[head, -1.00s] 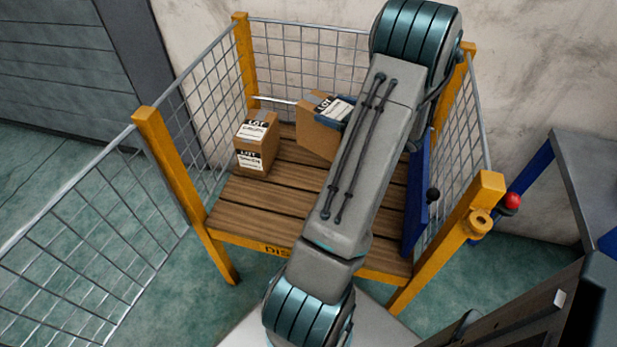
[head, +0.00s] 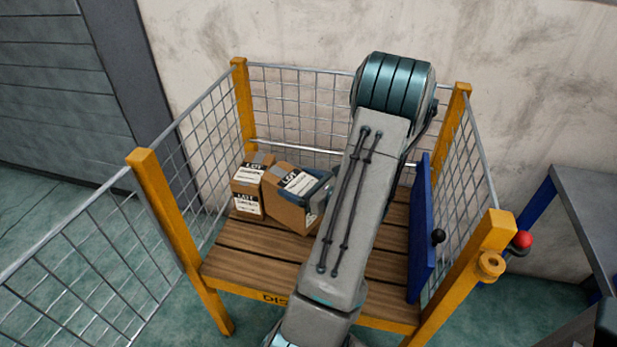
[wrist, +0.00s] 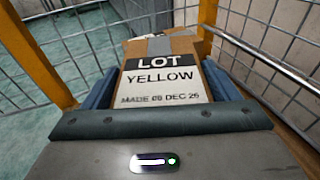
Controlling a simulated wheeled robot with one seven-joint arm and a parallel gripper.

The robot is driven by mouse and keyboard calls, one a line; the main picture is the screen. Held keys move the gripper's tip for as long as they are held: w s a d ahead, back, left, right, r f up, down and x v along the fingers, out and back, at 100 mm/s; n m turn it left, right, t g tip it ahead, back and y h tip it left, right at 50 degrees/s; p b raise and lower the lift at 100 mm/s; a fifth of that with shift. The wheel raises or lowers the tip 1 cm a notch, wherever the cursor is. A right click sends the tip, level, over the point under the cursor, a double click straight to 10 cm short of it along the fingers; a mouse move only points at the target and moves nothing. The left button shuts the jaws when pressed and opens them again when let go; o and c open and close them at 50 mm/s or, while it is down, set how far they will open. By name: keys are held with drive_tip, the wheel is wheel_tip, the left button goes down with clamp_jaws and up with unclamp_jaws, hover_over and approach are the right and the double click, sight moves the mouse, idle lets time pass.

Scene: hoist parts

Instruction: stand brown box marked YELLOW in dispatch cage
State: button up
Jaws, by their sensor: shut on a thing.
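The brown box marked YELLOW (wrist: 161,78) fills the middle of the wrist view, its label reading LOT YELLOW. My gripper (wrist: 160,88) is shut on it, with a blue finger on each side. In the head view the held box (head: 288,209) is inside the dispatch cage (head: 240,272), upright and slightly turned, low over or on the slatted floor; I cannot tell if it touches. My gripper (head: 318,190) reaches it from the right, partly hidden by my arm. A second brown box (head: 247,187) stands close at its left; contact is unclear.
The cage has yellow posts (head: 172,215) and mesh walls, with its mesh door (head: 70,260) swung out at the left. A blue panel (head: 421,230) with a black knob stands inside the right wall. Slatted floor is bare in front of the boxes. A grey table (head: 590,205) is at the right.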

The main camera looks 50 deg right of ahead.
drive_tip(key=shift+f+b, duration=0.5)
drive_tip(key=shift+f, duration=1.35)
